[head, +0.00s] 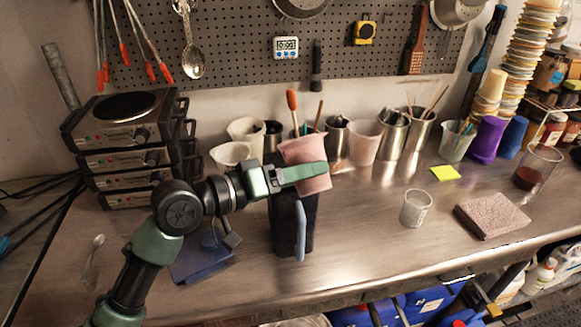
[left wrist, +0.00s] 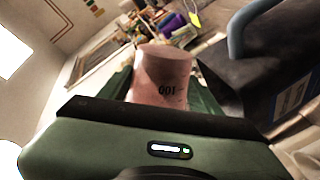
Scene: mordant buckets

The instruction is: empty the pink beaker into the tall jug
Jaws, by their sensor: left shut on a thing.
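The pink beaker (head: 303,151) is held above the tall jug, tilted slightly, with its wide end up. My left gripper (head: 299,174) is shut on it, with fingers on both sides. The tall jug (head: 282,222) is dark, with a blue-grey handle, and stands upright on the bench below the gripper. It also shows at the right of the left wrist view (left wrist: 255,85). The beaker and gripper hide most of its mouth. My right gripper is not in view.
Pale and metal cups of tools stand behind the jug, including another pink cup (head: 365,142). A clear small beaker (head: 415,208), a speckled slab (head: 491,215) and a yellow note (head: 445,173) lie right. Stacked hotplates (head: 122,133) stand left; a blue pad (head: 203,262) lies by the jug.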

